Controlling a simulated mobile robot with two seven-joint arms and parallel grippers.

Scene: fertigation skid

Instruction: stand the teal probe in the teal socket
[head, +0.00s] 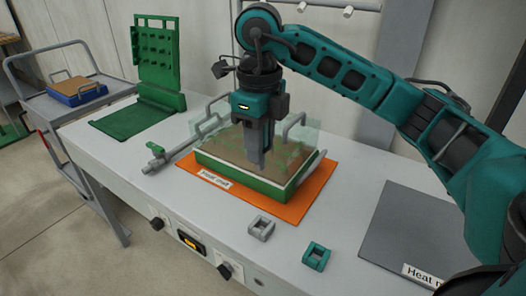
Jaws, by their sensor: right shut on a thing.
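My right gripper (256,160) points straight down into the planted tray, with its fingertips at the brown soil. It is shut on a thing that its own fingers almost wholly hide. I take it for the teal probe, which I see nowhere else. The teal socket (316,257) is a small square block with an opening, near the table's front edge. It is empty and stands to the right of and in front of my gripper. My left gripper is not in view.
A grey socket (261,228) stands left of the teal one. A grey mat (415,235) lies right. A pipe with a green valve (155,150) lies left.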

